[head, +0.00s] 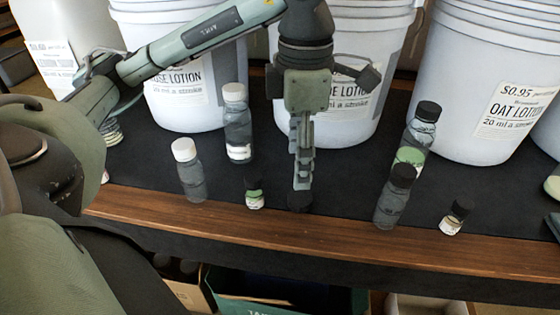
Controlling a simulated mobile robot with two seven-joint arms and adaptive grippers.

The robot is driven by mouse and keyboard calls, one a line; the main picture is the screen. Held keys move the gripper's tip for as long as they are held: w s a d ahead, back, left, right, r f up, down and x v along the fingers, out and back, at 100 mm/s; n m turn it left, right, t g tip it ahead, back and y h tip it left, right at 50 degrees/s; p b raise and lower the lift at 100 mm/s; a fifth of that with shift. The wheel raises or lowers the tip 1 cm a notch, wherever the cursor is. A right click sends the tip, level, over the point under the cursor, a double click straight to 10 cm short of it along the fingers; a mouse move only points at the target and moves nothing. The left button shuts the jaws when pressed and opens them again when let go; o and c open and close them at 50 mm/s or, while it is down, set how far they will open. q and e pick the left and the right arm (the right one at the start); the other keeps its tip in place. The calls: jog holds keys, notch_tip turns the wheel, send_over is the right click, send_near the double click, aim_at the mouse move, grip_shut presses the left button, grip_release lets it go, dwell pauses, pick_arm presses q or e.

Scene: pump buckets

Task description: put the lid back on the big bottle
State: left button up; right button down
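My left gripper (301,188) points straight down at the front of the dark shelf top. It is seen edge-on, so its opening does not show. A round black thing, perhaps a lid (299,202), is at its fingertips; I cannot tell whether it is held. Larger bottles stand on both sides: a white-capped labelled bottle (237,130), a clear white-capped bottle (190,178), a black-capped green-labelled bottle (414,145) and a dark black-capped bottle (391,208). All four look capped; I cannot tell which is the big bottle. My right gripper is out of view.
Large white lotion buckets (480,90) line the back. A small green-labelled bottle (255,198) stands left of the gripper, and a small black-capped bottle (453,220) at right. A wooden edge (330,226) runs along the front. Free room lies between gripper and right bottles.

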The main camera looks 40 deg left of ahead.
aim_at(300, 197)
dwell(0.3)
pick_arm(q)
notch_tip(300, 197, down, 2)
jog(key=shift+f, duration=0.3)
jog(key=f, duration=0.5)
jog(key=shift+w+d+f, duration=0.1)
jog(key=shift+w+d, duration=0.05)
jog(key=shift+d, duration=0.15)
jog(key=c, duration=0.8)
